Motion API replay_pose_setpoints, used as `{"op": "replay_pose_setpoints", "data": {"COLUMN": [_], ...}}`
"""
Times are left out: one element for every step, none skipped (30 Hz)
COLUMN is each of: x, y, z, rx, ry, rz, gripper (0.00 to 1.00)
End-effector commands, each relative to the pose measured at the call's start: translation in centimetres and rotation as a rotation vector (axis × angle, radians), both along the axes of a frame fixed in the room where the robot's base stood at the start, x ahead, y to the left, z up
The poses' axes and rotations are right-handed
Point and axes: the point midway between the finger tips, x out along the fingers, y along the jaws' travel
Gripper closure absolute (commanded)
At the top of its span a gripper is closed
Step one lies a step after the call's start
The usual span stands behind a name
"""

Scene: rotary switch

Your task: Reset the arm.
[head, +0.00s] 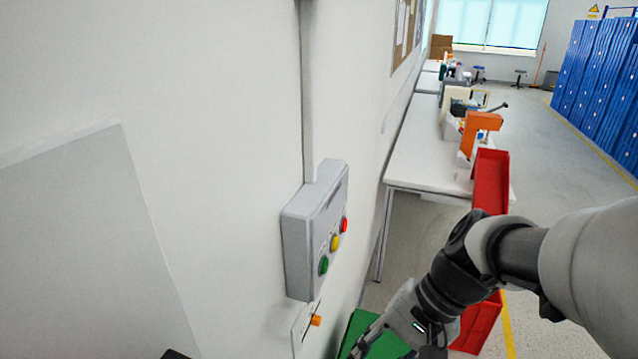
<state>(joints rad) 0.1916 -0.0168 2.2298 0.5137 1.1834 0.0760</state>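My arm reaches in from the right edge and bends down to the bottom of the head view. My gripper (376,342) is at the bottom edge, partly cut off, in front of a green surface. Its fingertips are not clear, so I cannot tell whether it is open or shut. A rotary switch with an orange knob (315,320) sits on a pale plate on the wall, left of my gripper. The gripper looks apart from the knob. The lower part of the plate is cut off.
A grey button box (299,235) with green, yellow and red buttons is on the wall above the switch. A white workbench (415,150) with tools runs along the wall. Red bins (490,178) stand behind my arm. Blue lockers (598,85) line the far right; floor there is free.

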Motion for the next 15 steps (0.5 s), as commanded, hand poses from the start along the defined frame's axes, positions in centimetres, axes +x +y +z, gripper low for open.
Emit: {"op": "replay_pose_setpoints", "data": {"x": [-1.3, -1.9, -2.8, -3.4, -3.9, -4.6, -5.1, -5.5, -6.0, -6.3, -6.6, -6.9, -7.1, -7.2, -7.4], "y": [-0.3, -0.7, -1.1, -1.5, -1.9, -2.4, -2.8, -3.2, -3.7, -4.1, -4.4, -4.8, -5.0, -5.3, -5.5], "z": [0.9, 1.2, 1.6, 1.9, 2.2, 2.6, 2.8, 3.1, 3.4, 3.6, 3.8, 4.0, 4.1, 4.3, 4.4], "rx": [-0.063, -0.101, -0.150, -0.186, -0.224, -0.271, -0.306, -0.340, -0.382, -0.411, -0.438, -0.470, -0.492, -0.510, -0.530], "ry": [-0.069, -0.108, -0.159, -0.196, -0.236, -0.287, -0.324, -0.360, -0.407, -0.439, -0.470, -0.505, -0.528, -0.550, -0.572], "rz": [0.052, 0.080, 0.120, 0.148, 0.175, 0.211, 0.235, 0.260, 0.290, 0.311, 0.330, 0.350, 0.364, 0.377, 0.390], "gripper": [0.65, 0.65, 0.65, 0.65, 0.65, 0.65, 0.65, 0.65, 0.65, 0.65, 0.65, 0.65, 0.65, 0.65, 0.65]}}
